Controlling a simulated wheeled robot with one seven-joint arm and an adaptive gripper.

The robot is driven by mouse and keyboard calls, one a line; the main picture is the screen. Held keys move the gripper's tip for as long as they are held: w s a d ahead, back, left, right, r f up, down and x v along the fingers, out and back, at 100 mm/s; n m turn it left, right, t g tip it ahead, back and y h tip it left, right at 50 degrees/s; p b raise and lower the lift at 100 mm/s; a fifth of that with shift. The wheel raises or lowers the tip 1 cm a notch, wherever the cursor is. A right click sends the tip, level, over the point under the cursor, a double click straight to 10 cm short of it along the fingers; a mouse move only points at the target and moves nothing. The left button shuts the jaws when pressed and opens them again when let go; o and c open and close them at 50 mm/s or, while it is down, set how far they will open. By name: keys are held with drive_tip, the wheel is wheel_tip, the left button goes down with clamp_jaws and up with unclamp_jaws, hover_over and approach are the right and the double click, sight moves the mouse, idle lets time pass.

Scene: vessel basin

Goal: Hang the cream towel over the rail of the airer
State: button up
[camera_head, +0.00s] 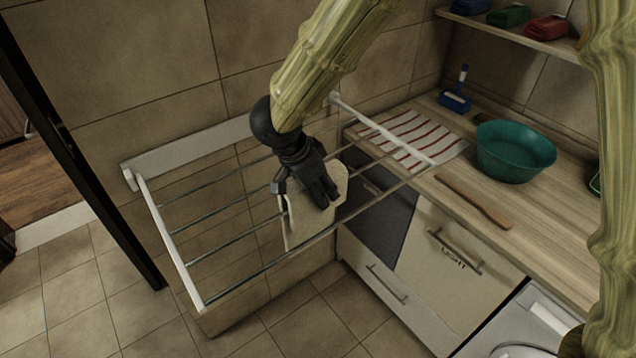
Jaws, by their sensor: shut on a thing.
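The cream towel (300,226) hangs from my gripper (322,192) over the right half of the airer. My gripper is black, points down and is shut on the towel's upper part. The towel's lower part hangs among the bars, close to the front rail (255,274). My gripper hides part of the towel, so I cannot tell whether it lies over a bar. The airer (167,235) is fixed to the tiled wall and folded out level, with white side arms and several thin metal bars.
The wooden counter (425,205) right of the airer holds a striped cloth (412,139), a teal basin (515,152), a wooden stick (472,200) and a blue brush (455,97). A shelf (520,32) with coloured items is above. The airer's left half is empty.

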drive_tip(key=shift+f+b, duration=0.5)
drive_tip(key=shift+f, duration=1.35)
